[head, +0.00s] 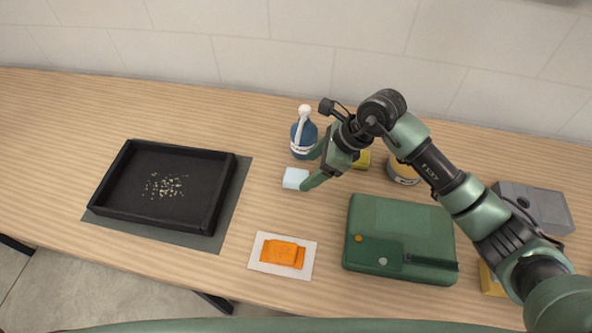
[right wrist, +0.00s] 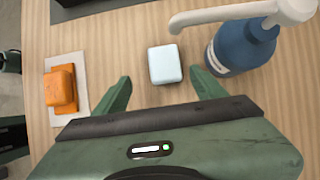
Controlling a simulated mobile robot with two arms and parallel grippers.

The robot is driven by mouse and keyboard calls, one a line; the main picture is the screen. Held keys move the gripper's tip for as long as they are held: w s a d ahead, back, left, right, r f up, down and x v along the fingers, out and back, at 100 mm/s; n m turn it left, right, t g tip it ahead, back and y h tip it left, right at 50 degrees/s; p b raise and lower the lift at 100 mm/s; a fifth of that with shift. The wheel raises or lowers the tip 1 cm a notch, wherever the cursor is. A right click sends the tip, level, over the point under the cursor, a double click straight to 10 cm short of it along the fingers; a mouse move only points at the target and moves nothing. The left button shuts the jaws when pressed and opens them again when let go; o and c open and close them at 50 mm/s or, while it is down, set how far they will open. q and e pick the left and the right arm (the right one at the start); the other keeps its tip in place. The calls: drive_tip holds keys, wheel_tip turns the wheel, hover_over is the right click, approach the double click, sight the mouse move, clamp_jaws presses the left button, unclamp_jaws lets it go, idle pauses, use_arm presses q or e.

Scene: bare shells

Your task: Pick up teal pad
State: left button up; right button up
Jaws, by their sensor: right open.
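The teal pad (head: 295,178) is a small pale blue-teal block with rounded edges, lying on the wooden table near the middle of the head view. It also shows in the right wrist view (right wrist: 165,64), just beyond and between the fingertips. My right gripper (head: 309,171) is open and empty, with its two green fingers pointing toward the pad. In the right wrist view my right gripper (right wrist: 160,77) shows a clear gap between its fingers, with the pad apart from both. My left gripper is not in view.
A blue pump bottle (head: 304,137) stands close behind the pad. A black tray (head: 219,205) with crumbs sits left. A green case (head: 400,225), a tin (head: 402,173) and a grey box (head: 537,207) are right.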

sight(297, 176)
drive_tip(key=shift+w+a+f+p, duration=0.25)
drive_tip(key=shift+a+f+p, duration=0.3)
drive_tip(key=shift+f, duration=0.1)
drive_tip(key=shift+w+a+f+p, duration=0.25)
drive_tip(key=shift+a+f+p, duration=0.2)
drive_tip(key=shift+a+f, duration=0.15)
drive_tip(key=shift+x, duration=1.15)
drive_tip(key=shift+w+d+f, duration=0.1)
drive_tip(key=shift+d, duration=0.1)
drive_tip(key=c, duration=1.4)
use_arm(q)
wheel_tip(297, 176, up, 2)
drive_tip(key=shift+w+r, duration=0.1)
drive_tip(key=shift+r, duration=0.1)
